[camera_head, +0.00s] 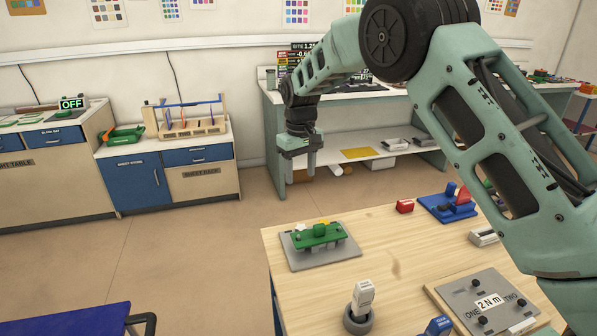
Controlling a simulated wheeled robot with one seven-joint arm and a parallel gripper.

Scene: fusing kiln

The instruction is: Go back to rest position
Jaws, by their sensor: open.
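My gripper (300,167) hangs at the end of my green arm, pointing down. Its two fingers are apart with nothing between them. It is in the air above and behind the wooden table (385,262), seen against the floor and the back bench. Below it on the table, a grey plate (335,257) bears a green fixture (319,235) with small white and yellow parts. The gripper is clear of it.
Cabinets (170,178) stand at the left. The floor between is clear.

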